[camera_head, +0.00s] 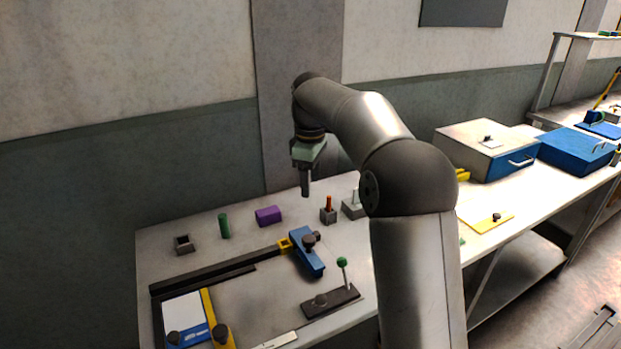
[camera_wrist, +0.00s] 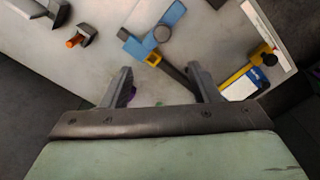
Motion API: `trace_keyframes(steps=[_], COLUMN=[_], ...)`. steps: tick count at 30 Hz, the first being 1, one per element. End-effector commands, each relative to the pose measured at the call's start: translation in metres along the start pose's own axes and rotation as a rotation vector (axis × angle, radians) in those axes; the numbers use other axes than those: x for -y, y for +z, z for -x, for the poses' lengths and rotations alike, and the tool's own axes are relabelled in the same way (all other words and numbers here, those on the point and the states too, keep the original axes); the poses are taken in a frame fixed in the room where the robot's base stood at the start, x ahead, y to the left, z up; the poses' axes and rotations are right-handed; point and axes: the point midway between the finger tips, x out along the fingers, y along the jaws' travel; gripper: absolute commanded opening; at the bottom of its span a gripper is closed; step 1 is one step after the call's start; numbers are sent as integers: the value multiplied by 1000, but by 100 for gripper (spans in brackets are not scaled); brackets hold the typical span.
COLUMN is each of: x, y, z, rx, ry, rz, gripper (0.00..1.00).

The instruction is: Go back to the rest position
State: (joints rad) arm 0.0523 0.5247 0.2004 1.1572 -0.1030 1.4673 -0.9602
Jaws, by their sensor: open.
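My gripper (camera_head: 306,186) hangs above the back part of the light workbench (camera_head: 215,256), pointing down. In the wrist view my gripper (camera_wrist: 160,82) has its two fingers apart with nothing held between them. A purple block (camera_head: 268,216) stands on the bench to the left of and below the gripper in the head view. In the wrist view a bit of purple (camera_wrist: 132,93) shows by the left finger. A green cylinder (camera_head: 224,226) stands left of the purple block.
A grey holder with an orange-red peg (camera_head: 329,204) stands below the gripper. A blue clamp piece (camera_head: 308,254) sits on a dark rail (camera_head: 215,274). A green-knobbed lever (camera_head: 342,263) rises at the front. A drawer box (camera_head: 485,150) stands right.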

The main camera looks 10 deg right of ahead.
Motion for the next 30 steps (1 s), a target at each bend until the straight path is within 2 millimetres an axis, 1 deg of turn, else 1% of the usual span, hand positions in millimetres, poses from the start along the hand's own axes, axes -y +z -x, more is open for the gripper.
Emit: trace_keyframes(steps=[10,12,14,17,20,21,23,24,26,27,30], x=[1,6,16,45,89,107,137,157,187,206,249], y=[0,3,8,26,55,68,89,103,124,138,166], z=[2,3,4,4,-2,-7,-16,-24,-38,-49,-74], rx=[0,2,6,14,17,16,12,7,0,-6,-24], ry=[0,3,7,18,33,39,43,45,46,46,40], rz=[-1,-17,-49,-153,-312,-382,-487,-558,-663,-731,-881], gripper=[56,56,56,56,56,56,56,56,56,56,56])
